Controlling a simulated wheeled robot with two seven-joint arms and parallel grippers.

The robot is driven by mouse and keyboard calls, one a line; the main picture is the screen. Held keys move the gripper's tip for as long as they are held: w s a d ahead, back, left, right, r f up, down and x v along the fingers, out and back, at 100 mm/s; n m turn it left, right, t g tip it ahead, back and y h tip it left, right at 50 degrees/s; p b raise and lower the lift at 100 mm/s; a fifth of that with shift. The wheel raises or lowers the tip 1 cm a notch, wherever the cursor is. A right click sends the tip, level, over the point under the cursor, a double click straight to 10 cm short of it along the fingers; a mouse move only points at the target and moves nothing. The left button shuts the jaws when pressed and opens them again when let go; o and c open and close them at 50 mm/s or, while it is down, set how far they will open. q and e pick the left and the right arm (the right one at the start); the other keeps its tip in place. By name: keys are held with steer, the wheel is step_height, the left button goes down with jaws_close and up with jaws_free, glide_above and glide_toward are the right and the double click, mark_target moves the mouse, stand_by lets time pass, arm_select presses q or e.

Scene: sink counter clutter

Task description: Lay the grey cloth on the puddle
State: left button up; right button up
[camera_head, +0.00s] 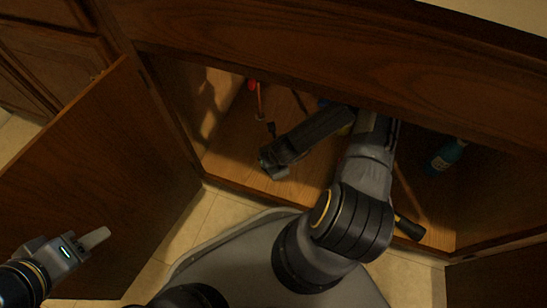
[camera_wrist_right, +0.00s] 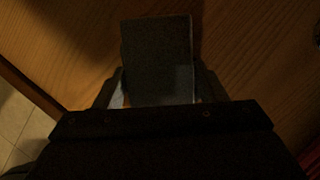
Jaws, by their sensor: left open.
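My left gripper (camera_head: 92,240) is open and empty, low at the left in front of the open cabinet door. My right arm reaches into the cabinet under the counter, and its dark right gripper (camera_head: 272,162) points left above the cabinet floor. In the right wrist view, a dark grey flat rectangular thing (camera_wrist_right: 157,60) sits between the right fingers. It is too dark to tell whether it is the grey cloth, or whether the fingers press on it. I cannot make out a puddle in either view.
The open cabinet door (camera_head: 95,180) stands at the left. On the cabinet floor (camera_head: 235,150), a teal bottle (camera_head: 446,156) stands at the right, a red-topped thing (camera_head: 252,86) is at the back left, and a black cylindrical thing (camera_head: 408,228) lies near the front edge.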

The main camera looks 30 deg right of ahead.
steer(key=o, duration=0.3)
steer(key=shift+r, duration=0.1)
steer(key=p+v, duration=0.3)
steer(key=v, duration=0.3)
steer(key=shift+r+p, duration=0.25)
steer(key=shift+p, duration=0.05)
steer(key=shift+s+r, duration=0.3)
steer(key=shift+r, duration=0.25)
